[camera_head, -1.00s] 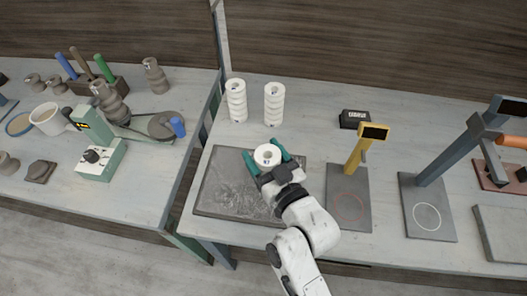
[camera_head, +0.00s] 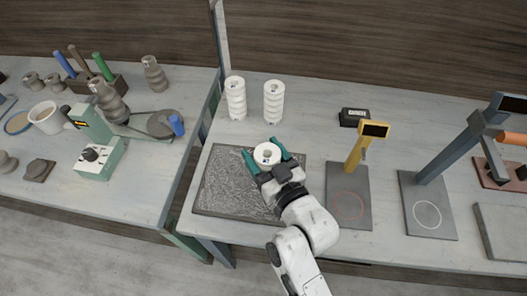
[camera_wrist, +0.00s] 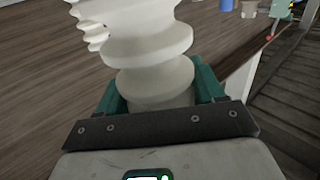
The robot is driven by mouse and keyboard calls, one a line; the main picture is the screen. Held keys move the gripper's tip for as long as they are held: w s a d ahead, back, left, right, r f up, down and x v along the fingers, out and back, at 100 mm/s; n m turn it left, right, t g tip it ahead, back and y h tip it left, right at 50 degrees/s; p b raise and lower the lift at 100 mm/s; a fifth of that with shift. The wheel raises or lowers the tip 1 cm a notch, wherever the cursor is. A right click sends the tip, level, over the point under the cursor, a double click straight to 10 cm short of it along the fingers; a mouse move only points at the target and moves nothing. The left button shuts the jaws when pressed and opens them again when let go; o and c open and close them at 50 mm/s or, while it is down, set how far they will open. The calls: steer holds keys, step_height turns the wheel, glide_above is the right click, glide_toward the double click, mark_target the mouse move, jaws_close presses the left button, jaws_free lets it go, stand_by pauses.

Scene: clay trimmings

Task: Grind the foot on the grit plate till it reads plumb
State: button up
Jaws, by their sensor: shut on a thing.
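A white ribbed piece (camera_head: 267,154) stands over the upper right part of the dark grit plate (camera_head: 215,205), with its round top facing the head camera. My gripper (camera_head: 266,160) is shut on it, one green finger on each side. In the wrist view the ribbed white piece (camera_wrist: 148,50) rises between the green fingers (camera_wrist: 158,98) and leans a little. Its foot is hidden, so I cannot tell whether it touches the plate. A yellow post with a dark display (camera_head: 375,130) stands on a grey base with a red ring; I cannot read the display.
Two similar white ribbed pieces (camera_head: 236,98) (camera_head: 273,101) stand behind the plate. A black block (camera_head: 353,117) lies behind the yellow post. A blue-grey post stand (camera_head: 450,160) is at the right. A gap separates the left table (camera_head: 120,195).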

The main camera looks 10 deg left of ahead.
steer(key=shift+f+b, duration=0.35)
steer(key=shift+b, duration=0.15)
stand_by(0.4)
steer(key=shift+r+p, duration=0.1)
steer(key=shift+p, duration=0.2)
steer(key=shift+a, duration=0.2)
steer(key=shift+a+p, duration=0.8)
steer(key=shift+p, duration=0.5)
steer(key=shift+a+p, duration=0.35)
steer(key=shift+p, duration=0.6)
steer(key=shift+a+p, duration=0.35)
steer(key=shift+p, duration=0.4)
steer(key=shift+a+p, duration=0.3)
steer(key=shift+p, duration=0.3)
